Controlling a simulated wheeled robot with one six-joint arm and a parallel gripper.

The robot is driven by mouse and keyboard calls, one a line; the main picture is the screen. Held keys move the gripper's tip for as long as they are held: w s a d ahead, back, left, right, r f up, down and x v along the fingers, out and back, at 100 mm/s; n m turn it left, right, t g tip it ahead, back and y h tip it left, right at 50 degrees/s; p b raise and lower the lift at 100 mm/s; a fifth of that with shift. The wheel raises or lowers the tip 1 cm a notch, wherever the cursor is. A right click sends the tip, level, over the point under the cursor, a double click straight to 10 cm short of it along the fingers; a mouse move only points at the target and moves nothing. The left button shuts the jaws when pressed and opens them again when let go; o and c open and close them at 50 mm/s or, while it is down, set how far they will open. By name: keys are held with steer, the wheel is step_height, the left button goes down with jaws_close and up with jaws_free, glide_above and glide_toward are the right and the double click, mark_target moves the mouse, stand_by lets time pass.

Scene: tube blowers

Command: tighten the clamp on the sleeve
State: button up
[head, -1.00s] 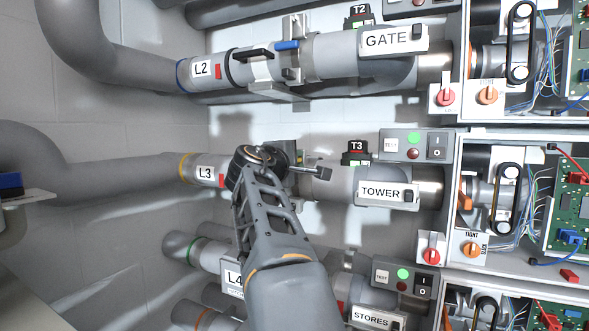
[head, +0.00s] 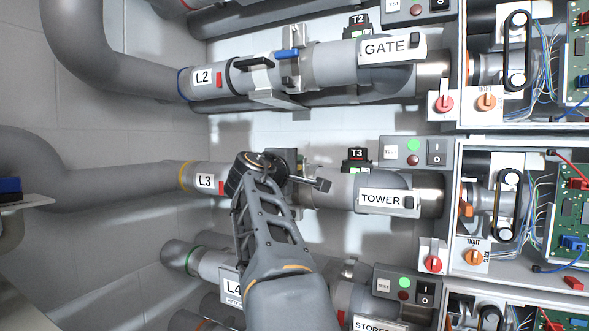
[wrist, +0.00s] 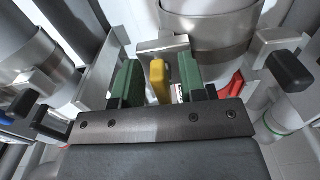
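My gripper (wrist: 162,82) has green fingers in the wrist view, standing apart on either side of a yellow handle (wrist: 159,80). A gap shows on both sides of the handle, so the gripper is open around it. The handle is at a metal clamp block (wrist: 163,46) against a grey pipe with a metal band (wrist: 205,58). In the head view my arm covers most of the clamp on the L3 line. The grey sleeve (head: 337,188) shows to its right, leading to the TOWER label (head: 380,200). A black-tipped lever (head: 322,185) sticks out there.
The L2 line (head: 203,78) above has a clamp with a black lever (head: 255,64) and a blue handle (head: 288,54). The L4 line (head: 210,262) runs below. Control boxes and an orange TIGHT/SLACK knob (head: 474,257) stand at the right.

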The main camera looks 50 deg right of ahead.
steer(key=b+v, duration=0.2)
steer(key=v, duration=1.1)
steer(key=shift+a, duration=0.4)
steer(key=shift+s, duration=0.1)
